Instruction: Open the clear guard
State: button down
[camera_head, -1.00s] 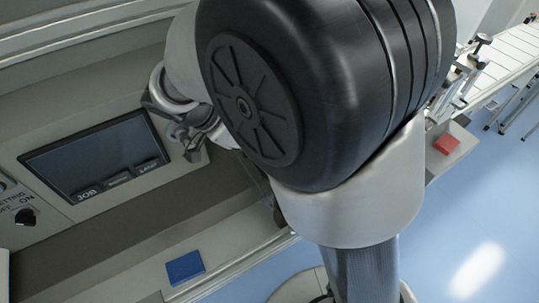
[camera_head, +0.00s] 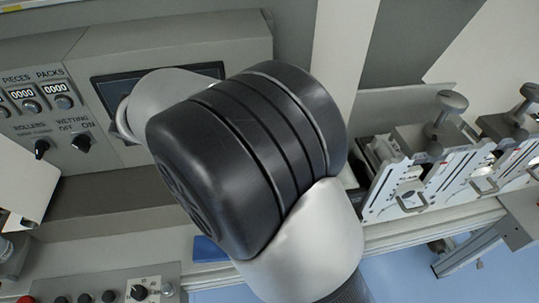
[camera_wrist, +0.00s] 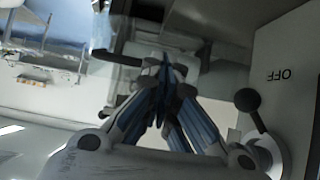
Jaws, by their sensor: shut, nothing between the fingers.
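I cannot make out the clear guard with certainty in either view. A pale, see-through-looking area at the upper left of the wrist view may be part of it, but it is blurred. My gripper (camera_wrist: 163,75) shows in the wrist view with its blue-padded fingers together and nothing between them. It points toward grey machine parts, and I see no clear contact. In the head view my arm's large black joint and silver link hide the gripper.
A grey control panel (camera_head: 190,42) with a dark screen (camera_head: 108,95) stands behind my arm. Knobs and counters (camera_head: 42,98) are at left, and more buttons (camera_head: 108,297) at lower left. Metal fixtures with clamp knobs (camera_head: 445,110) stand at right. A blue block (camera_head: 208,250) lies on the ledge.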

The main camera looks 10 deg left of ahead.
jog(key=shift+s+a+f+b, duration=0.2)
jog(key=shift+a+f+b, duration=0.4)
jog(key=shift+f, duration=0.45)
jog(key=shift+a, duration=0.1)
dwell(1.1)
